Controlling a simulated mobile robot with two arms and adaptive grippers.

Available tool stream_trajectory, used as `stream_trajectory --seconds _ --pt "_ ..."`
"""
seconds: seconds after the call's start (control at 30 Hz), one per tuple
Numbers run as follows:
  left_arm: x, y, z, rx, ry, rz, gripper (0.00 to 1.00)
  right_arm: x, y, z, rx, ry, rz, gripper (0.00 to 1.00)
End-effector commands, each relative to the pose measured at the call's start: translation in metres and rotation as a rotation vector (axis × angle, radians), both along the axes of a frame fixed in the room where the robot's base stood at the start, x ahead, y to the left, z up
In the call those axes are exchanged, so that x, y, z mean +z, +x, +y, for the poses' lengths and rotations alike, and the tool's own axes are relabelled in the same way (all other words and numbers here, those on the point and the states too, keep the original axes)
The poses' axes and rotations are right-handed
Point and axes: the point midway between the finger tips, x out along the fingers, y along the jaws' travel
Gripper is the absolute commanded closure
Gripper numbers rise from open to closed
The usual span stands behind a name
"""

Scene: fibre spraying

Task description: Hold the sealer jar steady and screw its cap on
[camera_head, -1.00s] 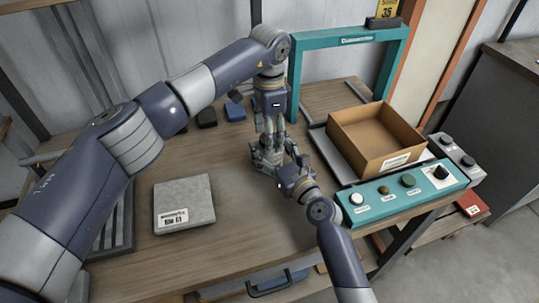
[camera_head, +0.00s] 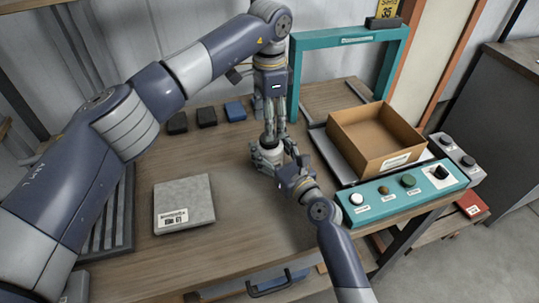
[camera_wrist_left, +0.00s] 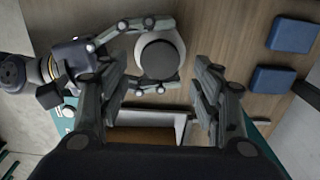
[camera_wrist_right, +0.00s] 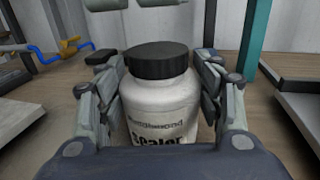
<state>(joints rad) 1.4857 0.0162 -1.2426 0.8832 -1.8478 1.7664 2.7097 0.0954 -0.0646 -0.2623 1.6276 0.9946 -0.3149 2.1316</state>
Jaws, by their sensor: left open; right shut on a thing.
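The sealer jar (camera_wrist_right: 160,112) is white with dark lettering and stands upright on the table. A black cap (camera_wrist_right: 158,60) sits level on its top; the threads are hidden. My right gripper (camera_wrist_right: 160,85) is shut around the jar's body, one finger on each side. In the left wrist view the round cap (camera_wrist_left: 160,58) is seen from above, with the right gripper's fingers around the jar. My left gripper (camera_head: 269,132) points down above the jar in the head view. Its fingers are apart and empty, with the cap below and between them in the left wrist view.
A grey labelled slab (camera_head: 184,203) lies on the table at left. Dark and blue blocks (camera_head: 235,111) lie at the back. An open cardboard box (camera_head: 372,140), a teal frame (camera_head: 345,40) and a teal button panel (camera_head: 400,197) stand right. The table (camera_head: 235,165) is clear left of the jar.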

Motion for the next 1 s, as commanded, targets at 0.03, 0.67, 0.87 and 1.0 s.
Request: stream_trajectory --seconds 0.03,0.67,0.87,1.0 --pt "0.004 0.001 0.0 -0.001 0.0 -0.004 0.41 0.0 0.0 0.0 0.0 -0.001 0.001 1.0" --pt "0.034 0.0 0.0 0.002 -0.001 -0.001 0.41 -0.001 0.0 0.0 0.0 -0.001 0.001 1.0" --pt "0.029 0.0 0.0 0.001 0.0 0.001 0.41 -0.001 0.0 0.0 0.0 -0.001 0.001 1.0" --pt "0.011 0.0 0.0 0.0 0.0 0.002 0.41 -0.001 0.0 0.0 0.0 -0.001 0.001 1.0"
